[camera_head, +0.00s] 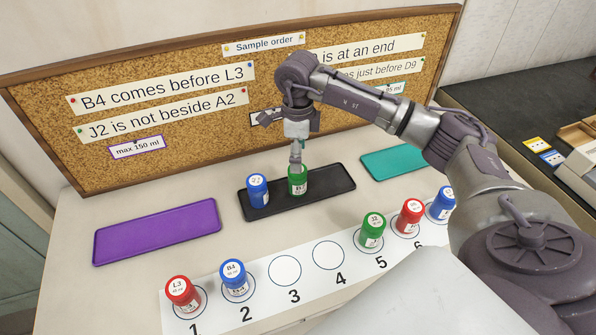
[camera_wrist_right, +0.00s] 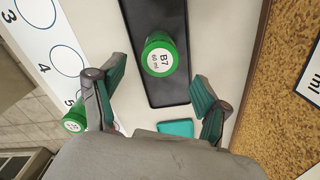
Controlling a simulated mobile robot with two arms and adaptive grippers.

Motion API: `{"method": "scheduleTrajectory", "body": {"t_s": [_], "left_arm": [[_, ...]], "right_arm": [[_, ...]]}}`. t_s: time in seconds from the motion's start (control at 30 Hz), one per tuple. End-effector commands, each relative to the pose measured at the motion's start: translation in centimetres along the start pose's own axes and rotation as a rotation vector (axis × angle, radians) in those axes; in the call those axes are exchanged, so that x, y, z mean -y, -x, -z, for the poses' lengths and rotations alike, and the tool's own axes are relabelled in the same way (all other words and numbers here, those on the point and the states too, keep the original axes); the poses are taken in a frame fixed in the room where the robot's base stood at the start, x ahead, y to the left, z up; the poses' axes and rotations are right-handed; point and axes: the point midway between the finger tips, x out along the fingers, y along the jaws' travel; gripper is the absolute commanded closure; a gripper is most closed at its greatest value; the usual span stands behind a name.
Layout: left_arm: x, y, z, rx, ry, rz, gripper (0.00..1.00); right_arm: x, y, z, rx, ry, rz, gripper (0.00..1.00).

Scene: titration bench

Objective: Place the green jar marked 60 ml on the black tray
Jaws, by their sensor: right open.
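The green jar marked B7, 60 ml (camera_wrist_right: 158,57) stands upright on the black tray (camera_wrist_right: 160,15), its lid label readable in the wrist view. In the head view this jar (camera_head: 298,183) stands on the black tray (camera_head: 331,187) just right of a blue jar (camera_head: 257,190). My right gripper (camera_head: 296,158) is above and close to the green jar, partly covering its top. In the wrist view my right gripper (camera_wrist_right: 158,92) has its fingers wide apart with nothing between them, and the jar lies beyond the fingertips. My left gripper is not in view.
A purple tray (camera_head: 155,231) lies empty at left; a teal tray (camera_head: 392,162) lies at right. On the numbered strip, L3 (camera_head: 182,292) and B4 (camera_head: 234,279) stand at 1 and 2; green (camera_head: 372,230), red (camera_head: 408,217) and blue (camera_head: 442,204) jars stand at right. Circles 3 and 4 are empty.

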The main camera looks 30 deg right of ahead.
Motion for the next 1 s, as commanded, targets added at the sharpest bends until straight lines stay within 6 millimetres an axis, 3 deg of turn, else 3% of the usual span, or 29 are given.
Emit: {"method": "scheduleTrajectory", "body": {"t_s": [0.1, 0.3, 1.0], "left_arm": [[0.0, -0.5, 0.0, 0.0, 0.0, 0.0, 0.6], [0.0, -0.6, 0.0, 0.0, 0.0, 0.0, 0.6], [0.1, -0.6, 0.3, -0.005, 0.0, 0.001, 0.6]], "right_arm": [[0.0, 2.0, -0.1, 0.002, 0.002, 0.003, 0.24], [0.0, 3.6, 0.0, 0.0, 0.001, 0.001, 0.24], [0.0, 3.7, 0.0, -0.001, 0.001, -0.001, 0.24]]}}
